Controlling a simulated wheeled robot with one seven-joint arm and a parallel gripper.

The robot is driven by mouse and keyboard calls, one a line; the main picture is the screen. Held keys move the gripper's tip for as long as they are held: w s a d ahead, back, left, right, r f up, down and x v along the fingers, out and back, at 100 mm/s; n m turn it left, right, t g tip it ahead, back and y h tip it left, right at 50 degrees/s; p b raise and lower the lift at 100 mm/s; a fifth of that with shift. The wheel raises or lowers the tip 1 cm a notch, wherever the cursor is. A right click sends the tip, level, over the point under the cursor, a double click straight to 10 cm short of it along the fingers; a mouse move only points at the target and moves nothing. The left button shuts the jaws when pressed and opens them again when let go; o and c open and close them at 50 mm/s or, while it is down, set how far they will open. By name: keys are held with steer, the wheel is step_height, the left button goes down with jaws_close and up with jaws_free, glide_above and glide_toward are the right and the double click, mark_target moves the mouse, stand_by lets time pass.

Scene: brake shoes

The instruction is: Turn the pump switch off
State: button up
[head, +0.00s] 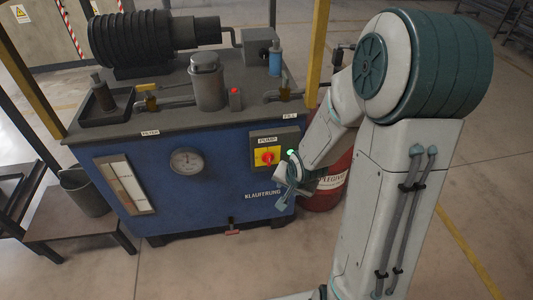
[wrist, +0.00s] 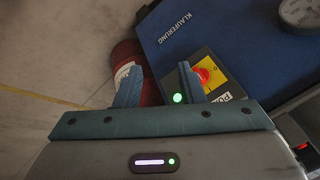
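The pump switch is a red knob (head: 267,157) on a yellow plate, on a grey box labelled PUMP on the front of the blue unit (head: 215,205). A green lamp (head: 290,152) glows on the box to the right of the knob. My gripper (head: 284,186) is just right of and below the switch box, apart from the knob. In the wrist view, my gripper (wrist: 158,82) is open and empty. The knob (wrist: 203,75) shows beside the right finger, outside the gap, and is partly hidden by it. The knob's exact angle is hard to tell.
A red drum (head: 328,188) stands right of the unit, behind my arm. A gauge (head: 187,161) and a sight panel (head: 125,184) are on the unit's front. Yellow posts (head: 317,50) rise beside the unit. A bucket (head: 84,192) stands at left. The floor in front is clear.

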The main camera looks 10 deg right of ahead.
steer(key=w+a+f+m+t+y+b, duration=0.1)
steer(key=a+f+m+y, duration=0.15)
steer(key=f, duration=0.25)
steer(key=w+a+f+m+t+y+b, duration=0.1)
steer(key=w+f+m, duration=0.15)
steer(key=f, duration=0.25)
steer(key=m+t+h+b, duration=0.5)
steer(key=m+t+b, duration=0.6)
steer(key=m, duration=1.3)
glide_toward(269, 159)
steer(key=s, duration=0.1)
steer(key=s+d, duration=0.1)
steer(key=s, duration=0.1)
steer(key=shift+d+f+y, duration=0.15)
steer(key=shift+f+y, duration=0.05)
steer(key=shift+y, duration=0.05)
steer(key=b, duration=0.6)
steer(key=shift+w+a+b, duration=0.3)
steer(key=shift+a+b, duration=0.05)
steer(key=shift+b, duration=0.05)
steer(key=w, duration=0.3)
steer(key=w+b, duration=0.1)
steer(key=w, duration=0.7)
steer(key=shift+r, duration=0.25)
steer(key=shift+c, duration=0.2)
